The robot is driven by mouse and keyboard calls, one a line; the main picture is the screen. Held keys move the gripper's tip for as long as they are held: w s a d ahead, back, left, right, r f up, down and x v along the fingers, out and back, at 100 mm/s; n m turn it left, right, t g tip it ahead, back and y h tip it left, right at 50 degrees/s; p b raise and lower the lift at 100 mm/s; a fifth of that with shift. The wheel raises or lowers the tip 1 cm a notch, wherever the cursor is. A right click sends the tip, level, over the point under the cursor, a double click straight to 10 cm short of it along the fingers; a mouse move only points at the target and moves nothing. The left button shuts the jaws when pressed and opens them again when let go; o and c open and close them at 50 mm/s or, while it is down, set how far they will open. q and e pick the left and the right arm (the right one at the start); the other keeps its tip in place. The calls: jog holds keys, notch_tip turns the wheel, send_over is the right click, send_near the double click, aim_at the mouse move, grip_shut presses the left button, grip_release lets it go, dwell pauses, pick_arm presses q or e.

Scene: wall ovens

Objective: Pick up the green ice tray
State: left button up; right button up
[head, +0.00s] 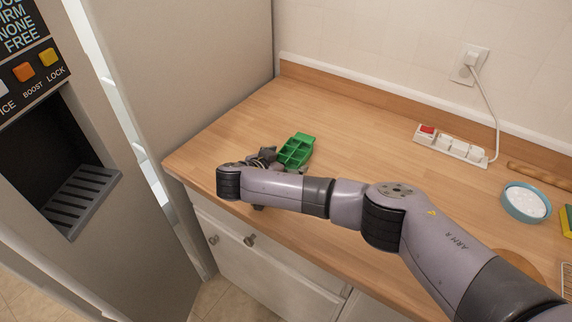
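The green ice tray (296,151) lies on the wooden counter near its left end, with its compartments facing up. My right arm reaches in from the lower right. My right gripper (268,157) is at the left side of the tray, very close to it or touching it. The gripper is small and partly hidden behind my wrist, so whether its fingers are open or closed on the tray cannot be made out. My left gripper is not in view.
A fridge with a dispenser (66,190) stands at the left of the counter (350,120). A white power strip (451,144) with a cord and a blue bowl (526,203) of white contents are at the right. The counter behind the tray is clear.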

jog(key=c, duration=1.2)
jog(key=shift+r, duration=0.2)
